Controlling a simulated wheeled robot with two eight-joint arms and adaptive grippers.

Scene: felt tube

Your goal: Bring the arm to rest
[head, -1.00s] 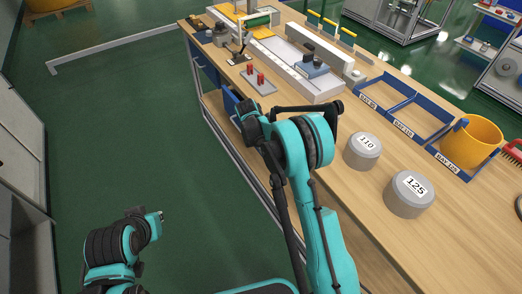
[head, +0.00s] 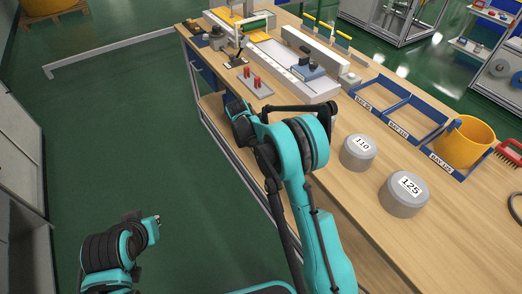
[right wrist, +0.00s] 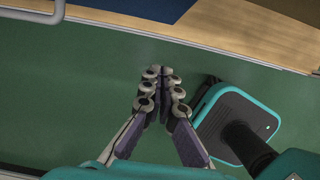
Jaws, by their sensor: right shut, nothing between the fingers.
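My right arm (head: 318,235) reaches up from the bottom of the head view, beside the near edge of the workbench. Its gripper cannot be made out clearly there. In the right wrist view my right gripper (right wrist: 163,75) has its fingertips together with nothing between them. It is over the green floor, apart from the bench edge. My left arm (head: 108,250) is folded at the lower left of the head view, over the floor, and its gripper does not show.
The wooden workbench (head: 345,198) carries grey weights marked 110 (head: 358,152) and 125 (head: 404,194), blue bins (head: 413,125), a yellow cup (head: 466,143), a red-pegged plate (head: 253,88) and a white fixture (head: 290,70). The green floor (head: 120,140) left of the bench is open.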

